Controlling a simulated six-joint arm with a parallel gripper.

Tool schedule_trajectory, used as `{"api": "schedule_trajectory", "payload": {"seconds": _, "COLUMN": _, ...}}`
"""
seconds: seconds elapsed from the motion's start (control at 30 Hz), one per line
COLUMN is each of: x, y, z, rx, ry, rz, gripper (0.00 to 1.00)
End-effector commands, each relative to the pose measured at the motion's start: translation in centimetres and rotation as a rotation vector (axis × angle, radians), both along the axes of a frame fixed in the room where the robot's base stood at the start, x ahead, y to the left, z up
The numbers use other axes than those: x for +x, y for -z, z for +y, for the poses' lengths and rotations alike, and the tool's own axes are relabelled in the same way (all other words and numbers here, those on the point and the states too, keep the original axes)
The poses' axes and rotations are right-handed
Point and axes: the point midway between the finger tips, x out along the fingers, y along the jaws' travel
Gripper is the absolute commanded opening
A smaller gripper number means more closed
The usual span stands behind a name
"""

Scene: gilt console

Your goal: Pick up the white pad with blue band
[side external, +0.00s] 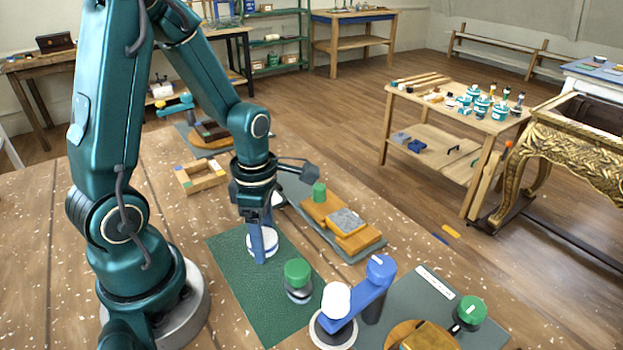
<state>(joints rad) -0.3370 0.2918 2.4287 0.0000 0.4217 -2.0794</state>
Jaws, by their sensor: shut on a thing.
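The white pad with blue band (272,243) is a small round white piece at the upper part of the green mat (234,262). My gripper (262,246) points straight down over it, with its blue fingers shut on the pad. The near finger hides part of the pad, and I cannot make out the band clearly. The pad is at or very close to the mat; I cannot tell if there is a gap under it.
A green-topped knob (298,274) stands on the mat nearby. A blue-armed fixture with a white knob (336,300) stands front right. Wooden blocks on a grey board (365,252) lie to the right. A wooden frame (201,177) lies behind. The mat's front part is clear.

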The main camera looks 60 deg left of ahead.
Motion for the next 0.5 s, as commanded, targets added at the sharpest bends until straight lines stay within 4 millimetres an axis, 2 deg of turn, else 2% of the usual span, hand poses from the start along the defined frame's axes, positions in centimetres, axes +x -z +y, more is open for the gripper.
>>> {"api": "schedule_trajectory", "payload": {"seconds": 0.27, "x": 0.1, "y": -1.7, "z": 0.0, "rx": 0.002, "ry": 0.000, "rz": -0.006, "gripper": 0.12}}
{"api": "schedule_trajectory", "payload": {"seconds": 0.43, "x": 0.2, "y": -4.2, "z": 0.1, "rx": 0.004, "ry": 0.000, "rz": -0.010, "gripper": 0.12}}
{"api": "schedule_trajectory", "payload": {"seconds": 0.5, "x": -0.6, "y": -4.8, "z": 1.1, "rx": 0.003, "ry": -0.010, "rz": -0.006, "gripper": 0.12}}
